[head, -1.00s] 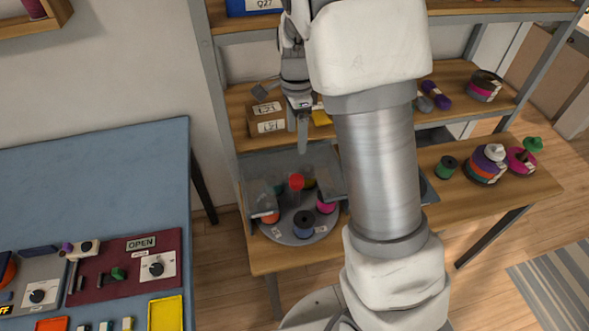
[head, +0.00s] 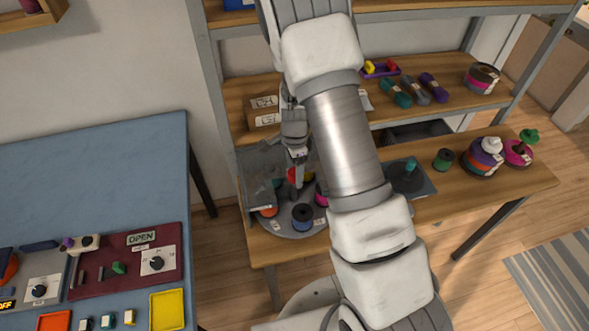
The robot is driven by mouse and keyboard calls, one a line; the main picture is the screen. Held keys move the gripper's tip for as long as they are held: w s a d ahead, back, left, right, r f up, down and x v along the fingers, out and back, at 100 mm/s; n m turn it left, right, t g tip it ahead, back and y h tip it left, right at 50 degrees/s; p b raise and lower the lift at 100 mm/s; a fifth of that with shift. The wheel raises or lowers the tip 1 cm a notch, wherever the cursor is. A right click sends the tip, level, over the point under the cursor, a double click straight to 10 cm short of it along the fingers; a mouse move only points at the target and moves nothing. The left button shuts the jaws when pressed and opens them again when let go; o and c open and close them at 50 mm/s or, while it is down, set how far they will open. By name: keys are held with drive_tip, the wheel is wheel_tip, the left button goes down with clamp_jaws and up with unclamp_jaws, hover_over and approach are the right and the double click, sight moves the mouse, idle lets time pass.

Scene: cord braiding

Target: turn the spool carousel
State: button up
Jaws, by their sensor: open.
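The spool carousel (head: 293,231) is a round grey turntable on the lower shelf at the left. The gripper is open. I cannot tell whether its fingers touch the knob. My arm hides the right side of the carousel.
A grey panel (head: 257,180) stands at the carousel's left. Small boxes (head: 264,110) sit on the shelf above. A dark base with a teal knob (head: 411,165) and several spools (head: 483,157) stand to the right. A blue table (head: 100,185) with control panels is at the left.

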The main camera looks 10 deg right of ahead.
drive_tip(key=shift+f, duration=0.1)
clamp_jaws()
idle(0.4)
